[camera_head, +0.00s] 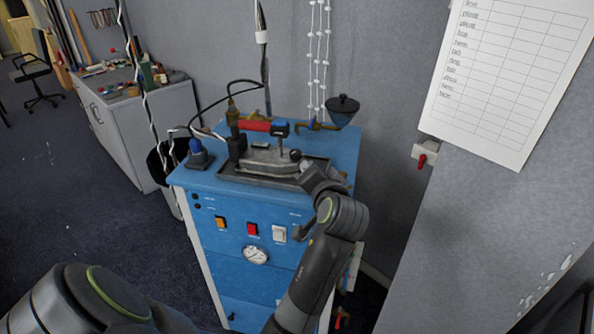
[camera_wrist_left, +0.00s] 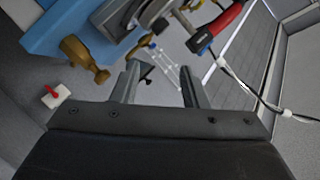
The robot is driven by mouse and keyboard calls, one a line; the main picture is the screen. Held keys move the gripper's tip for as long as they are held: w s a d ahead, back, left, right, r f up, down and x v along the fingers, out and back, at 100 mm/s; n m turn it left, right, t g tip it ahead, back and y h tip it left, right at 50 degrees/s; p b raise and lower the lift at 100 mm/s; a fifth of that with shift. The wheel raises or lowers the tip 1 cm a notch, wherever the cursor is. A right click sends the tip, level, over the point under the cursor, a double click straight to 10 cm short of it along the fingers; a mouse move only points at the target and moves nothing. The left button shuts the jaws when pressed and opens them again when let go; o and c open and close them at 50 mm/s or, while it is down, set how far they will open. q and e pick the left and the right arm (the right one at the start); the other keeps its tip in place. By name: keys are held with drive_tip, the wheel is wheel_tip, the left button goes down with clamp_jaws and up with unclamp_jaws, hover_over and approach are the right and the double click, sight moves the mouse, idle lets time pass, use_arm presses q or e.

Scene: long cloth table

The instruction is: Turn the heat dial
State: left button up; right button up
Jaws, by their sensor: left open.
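A round white dial (camera_head: 256,255) with dark markings is on the front of the blue cabinet (camera_head: 215,255), below a row of switches. Its label is too small to read, so I cannot tell if it is the heat dial. My left arm reaches across to the cabinet's right side. My left gripper (camera_head: 316,176) is by the right end of the machine on top, above and right of the dial. In the left wrist view my left gripper (camera_wrist_left: 158,68) is open, with nothing between its fingers. The dial does not show there. My right gripper is out of view.
An orange switch (camera_head: 221,223), a red switch (camera_head: 252,229) and a white switch (camera_head: 279,234) are above the dial. A red-handled tool (camera_wrist_left: 215,27) and brass fitting (camera_wrist_left: 85,53) are near the gripper. Cables hang above the cabinet.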

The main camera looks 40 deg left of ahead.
sight(296, 156)
use_arm(q)
wheel_tip(296, 156, down, 5)
drive_tip(key=s+m+t+y+b, duration=0.1)
drive_tip(key=s+m+t+b, duration=0.2)
drive_tip(key=m+b, duration=1.7)
drive_tip(key=w+a+m+p, duration=0.1)
drive_tip(key=w+a+m, duration=0.1)
drive_tip(key=w+a, duration=0.2)
drive_tip(key=w+a+m+p, duration=0.1)
drive_tip(key=w+a+m, duration=0.2)
drive_tip(key=w+a, duration=0.1)
drive_tip(key=w+a+m+p, duration=0.1)
drive_tip(key=w+a+m, duration=0.1)
drive_tip(key=w+a, duration=0.2)
drive_tip(key=shift+w+f+m+t, duration=0.25)
drive_tip(key=shift+w+m+t, duration=0.05)
drive_tip(key=shift+w, duration=0.2)
drive_tip(key=c, duration=0.7)
